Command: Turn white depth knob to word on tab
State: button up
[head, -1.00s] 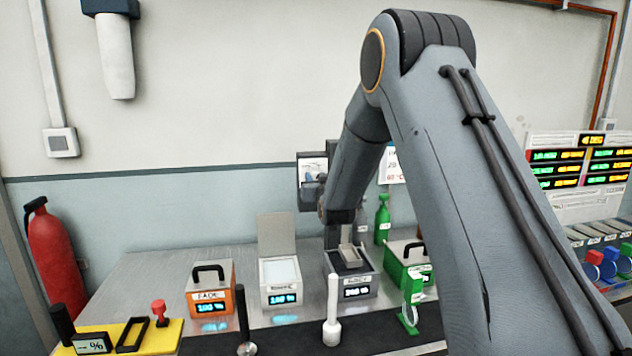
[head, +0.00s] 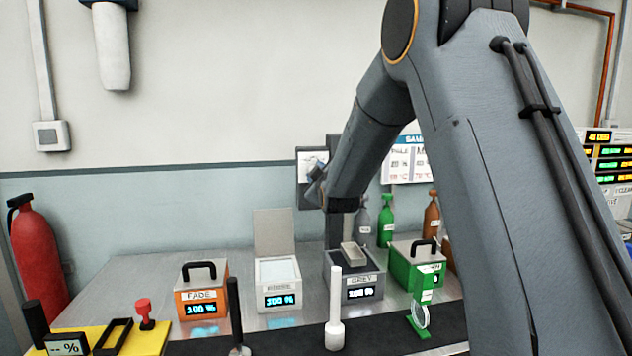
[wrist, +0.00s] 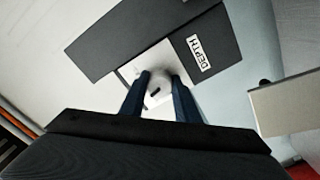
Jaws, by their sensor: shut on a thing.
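The white depth knob (wrist: 165,85) is between the two dark blue fingers of my gripper (wrist: 160,76) in the wrist view. The gripper is shut on it. A short dark mark shows on the knob's face. A dark panel with a white label reading DEPTH (wrist: 199,53) is beside the knob. In the head view, my gripper (head: 316,188) is at the small wall panel (head: 310,163) behind the grey box, and the knob cannot be made out there. I cannot read any word on a tab in either view.
On the bench stand an orange FADE box (head: 201,300), a white box (head: 278,290) with raised lid, a grey box (head: 352,285) and a green box (head: 415,266). Bottles stand behind.

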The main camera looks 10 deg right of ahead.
jog(key=n+b, duration=0.3)
jog(key=n, duration=0.1)
jog(key=shift+n, duration=0.4)
dwell(0.4)
jog(key=o, duration=1.1)
jog(key=shift+c, duration=0.2)
jog(key=s+b, duration=0.2)
jog(key=s, duration=0.6)
jog(key=shift+r, duration=0.1)
